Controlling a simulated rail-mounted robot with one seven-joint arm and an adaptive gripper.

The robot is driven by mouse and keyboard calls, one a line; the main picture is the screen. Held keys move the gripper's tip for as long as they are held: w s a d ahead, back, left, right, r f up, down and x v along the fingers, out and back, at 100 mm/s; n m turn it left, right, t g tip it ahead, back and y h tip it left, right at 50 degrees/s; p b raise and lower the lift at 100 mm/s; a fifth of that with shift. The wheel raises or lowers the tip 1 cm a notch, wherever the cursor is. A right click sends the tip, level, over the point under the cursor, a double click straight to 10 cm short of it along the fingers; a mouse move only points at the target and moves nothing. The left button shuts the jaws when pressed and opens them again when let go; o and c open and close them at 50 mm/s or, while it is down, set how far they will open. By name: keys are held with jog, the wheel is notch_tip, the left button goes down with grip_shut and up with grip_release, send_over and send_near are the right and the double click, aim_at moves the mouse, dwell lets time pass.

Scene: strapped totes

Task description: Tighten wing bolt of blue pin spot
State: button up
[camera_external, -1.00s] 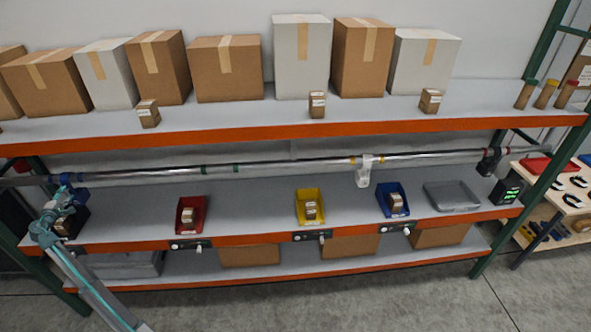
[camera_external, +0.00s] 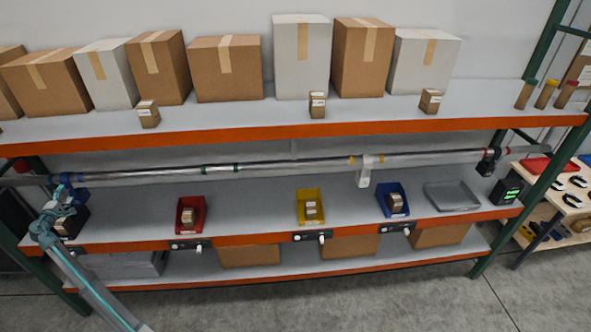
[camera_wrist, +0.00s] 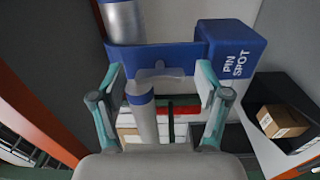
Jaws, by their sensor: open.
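The blue pin spot (camera_wrist: 232,48) is a blue block lettered PIN SPOT in the wrist view, joined to a blue clamp (camera_wrist: 180,57) on a metal pipe (camera_wrist: 122,22). A small pale blue-grey winged piece (camera_wrist: 160,73), apparently the wing bolt, sticks out from the clamp's near face. My gripper (camera_wrist: 160,80) is open, with one teal-edged finger on each side of that piece; I cannot tell whether either touches it. In the external view my gripper (camera_external: 66,195) is at the left end of the shelf, just by the blue clamp on the pipe (camera_external: 120,174).
A black bin with a small box (camera_wrist: 282,121) stands at right in the wrist view. Red (camera_external: 183,228), yellow (camera_external: 300,220) and blue (camera_external: 382,210) bins sit along the middle shelf. A white fixture (camera_external: 365,176) hangs from the pipe. An orange shelf edge (camera_external: 130,243) runs in front.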

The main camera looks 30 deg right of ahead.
jog(key=v, duration=1.2)
jog(key=shift+f, duration=0.1)
